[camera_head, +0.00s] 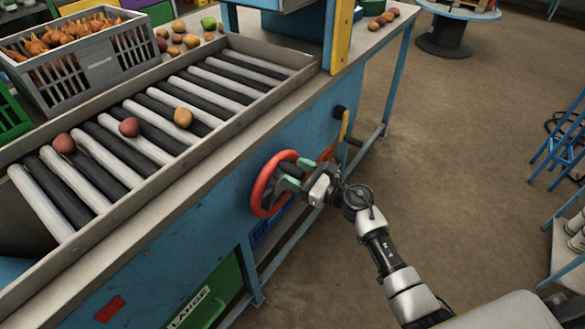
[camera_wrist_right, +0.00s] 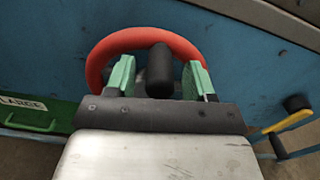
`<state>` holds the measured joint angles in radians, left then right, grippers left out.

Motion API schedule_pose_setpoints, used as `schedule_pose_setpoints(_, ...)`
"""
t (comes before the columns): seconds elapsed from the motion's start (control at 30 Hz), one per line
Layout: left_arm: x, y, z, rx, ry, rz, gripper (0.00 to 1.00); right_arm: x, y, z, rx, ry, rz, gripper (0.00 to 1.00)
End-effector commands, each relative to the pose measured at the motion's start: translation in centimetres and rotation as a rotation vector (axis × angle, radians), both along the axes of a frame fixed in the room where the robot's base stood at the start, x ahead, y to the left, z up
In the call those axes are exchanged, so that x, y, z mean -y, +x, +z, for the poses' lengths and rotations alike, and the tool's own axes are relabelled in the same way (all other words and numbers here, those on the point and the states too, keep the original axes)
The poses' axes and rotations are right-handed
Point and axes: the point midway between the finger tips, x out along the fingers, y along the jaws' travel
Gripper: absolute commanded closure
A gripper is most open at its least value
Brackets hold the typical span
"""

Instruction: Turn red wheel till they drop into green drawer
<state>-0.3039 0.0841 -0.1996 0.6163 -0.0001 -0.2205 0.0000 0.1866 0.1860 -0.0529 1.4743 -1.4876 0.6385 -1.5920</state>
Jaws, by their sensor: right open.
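The red wheel (camera_head: 262,190) is on the side of the blue machine, and my right gripper (camera_head: 293,174) is at it. In the right wrist view the red wheel (camera_wrist_right: 143,40) arches behind my green fingertips (camera_wrist_right: 158,78), which are apart on either side of a black knob (camera_wrist_right: 159,71). I cannot tell whether the fingers touch the knob. The green drawer (camera_head: 203,300), labelled LARGE, is low on the machine; its front and handle also show in the right wrist view (camera_wrist_right: 35,118). Two reddish potatoes (camera_head: 129,127) and a yellowish one (camera_head: 183,118) lie on the rollers. My left gripper is not in view.
A grey crate (camera_head: 100,70) of onions stands behind the roller bed (camera_head: 215,95), with several loose potatoes beside it. A black crank with a yellow arm (camera_head: 345,125) sticks out right of the wheel. Brown floor (camera_head: 455,130) is open to the right.

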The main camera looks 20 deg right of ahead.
Motion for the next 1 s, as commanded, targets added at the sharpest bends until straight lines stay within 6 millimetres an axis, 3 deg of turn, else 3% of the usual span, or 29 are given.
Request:
schedule_pose_setpoints(0.17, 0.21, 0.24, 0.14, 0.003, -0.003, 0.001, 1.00, -0.95, 1.19, 0.03, 0.000, 0.000, 0.000, 0.46)
schedule_pose_setpoints(0.47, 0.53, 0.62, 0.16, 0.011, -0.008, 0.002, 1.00, -1.08, 1.35, -0.04, -0.001, -0.001, 0.000, 0.46)
schedule_pose_setpoints(0.8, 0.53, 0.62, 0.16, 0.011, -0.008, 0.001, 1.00, -1.06, 1.33, -0.04, -0.001, 0.001, 0.000, 0.97)
schedule_pose_setpoints(1.0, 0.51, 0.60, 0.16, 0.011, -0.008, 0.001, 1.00, -1.04, 1.32, -0.05, -0.002, 0.001, 0.000, 1.00)
